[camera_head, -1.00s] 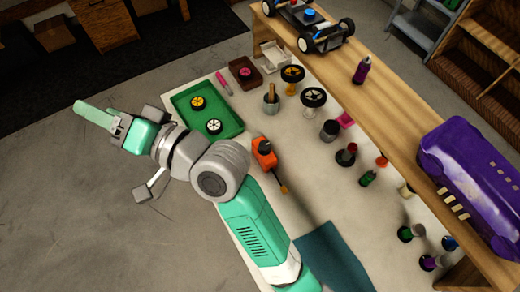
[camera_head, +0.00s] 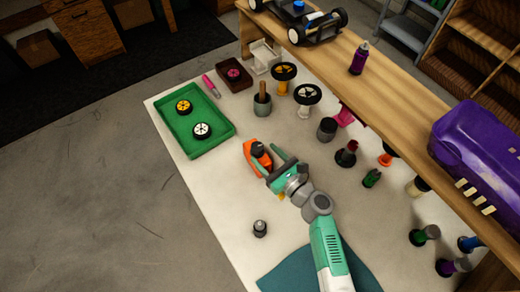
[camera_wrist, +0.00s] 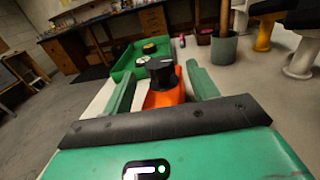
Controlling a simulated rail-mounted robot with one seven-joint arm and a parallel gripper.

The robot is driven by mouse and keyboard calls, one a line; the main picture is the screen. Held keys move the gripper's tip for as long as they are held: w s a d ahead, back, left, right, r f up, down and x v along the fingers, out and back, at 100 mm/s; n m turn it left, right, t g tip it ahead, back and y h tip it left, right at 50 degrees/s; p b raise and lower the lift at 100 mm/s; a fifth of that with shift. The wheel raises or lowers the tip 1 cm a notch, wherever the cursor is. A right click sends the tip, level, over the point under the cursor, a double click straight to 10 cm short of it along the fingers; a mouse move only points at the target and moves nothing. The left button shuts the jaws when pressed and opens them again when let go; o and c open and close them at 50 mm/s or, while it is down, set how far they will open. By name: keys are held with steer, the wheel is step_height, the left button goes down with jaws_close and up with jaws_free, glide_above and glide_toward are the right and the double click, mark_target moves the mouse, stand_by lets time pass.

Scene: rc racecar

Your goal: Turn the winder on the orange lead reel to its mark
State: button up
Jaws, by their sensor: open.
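The orange lead reel (camera_head: 251,148) stands on the pale bench, right of the green tray. Its black winder (camera_head: 257,149) is a dark knob on top. In the wrist view the winder (camera_wrist: 163,72) rises from the orange body (camera_wrist: 165,97), with a small pale line on its top; I cannot make out the mark. My gripper (camera_head: 264,160) is open beside the reel. In the wrist view its two green fingers (camera_wrist: 160,75) lie left and right of the winder, with a gap on both sides. The reel's near side is partly hidden by the fingers in the head view.
The green tray (camera_head: 222,147) holds a yellow wheel (camera_head: 184,106) and a white wheel (camera_head: 201,130). A grey pot (camera_head: 262,104) and wheels on stands are behind the reel. A small dark bottle (camera_head: 260,228) stands nearer. A wooden shelf (camera_head: 390,106) overhangs the right side.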

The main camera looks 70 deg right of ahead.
mark_target(262, 151)
steer(key=x, duration=0.3)
steer(key=shift+w+d, duration=0.1)
steer(key=shift+w, duration=0.1)
steer(key=c, duration=1)
steer(key=shift+d+n+t+y, duration=0.1)
steer(key=shift+n+t+y, duration=0.3)
steer(key=shift+n+y, duration=0.35)
steer(key=o, duration=1)
steer(key=shift+s, duration=0.15)
